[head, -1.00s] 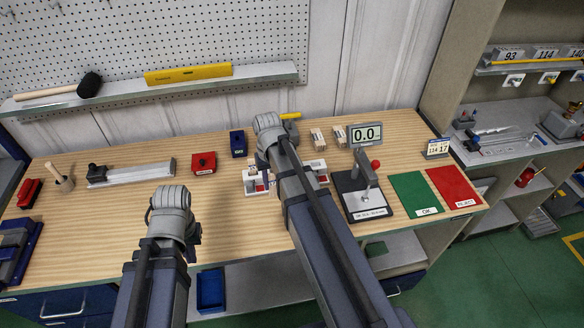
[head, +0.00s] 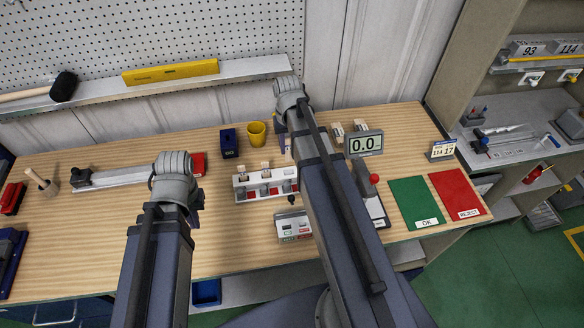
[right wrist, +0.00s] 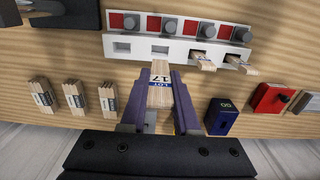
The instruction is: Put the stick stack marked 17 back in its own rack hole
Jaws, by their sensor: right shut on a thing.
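The stick stack marked 17 (right wrist: 160,94) is pale wood with a blue-and-white label. My right gripper (right wrist: 160,104) is shut on it; the fingers lie along both sides. The white rack (right wrist: 180,45) is just beyond the stack's free end, apart from it. Its two left holes in the right wrist view look empty, one in line with the stack; sticks poke out of the two right ones. In the head view the rack (head: 241,193) stands mid-table, my right gripper (head: 283,134) behind it, partly hidden. My left gripper (head: 192,203) is left of the rack, its jaws hidden.
A blue box (head: 229,142) and yellow cup (head: 257,133) are behind the rack, a grey button box (head: 293,227) in front. A gauge display (head: 365,145) and green mat (head: 415,201) lie to the right.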

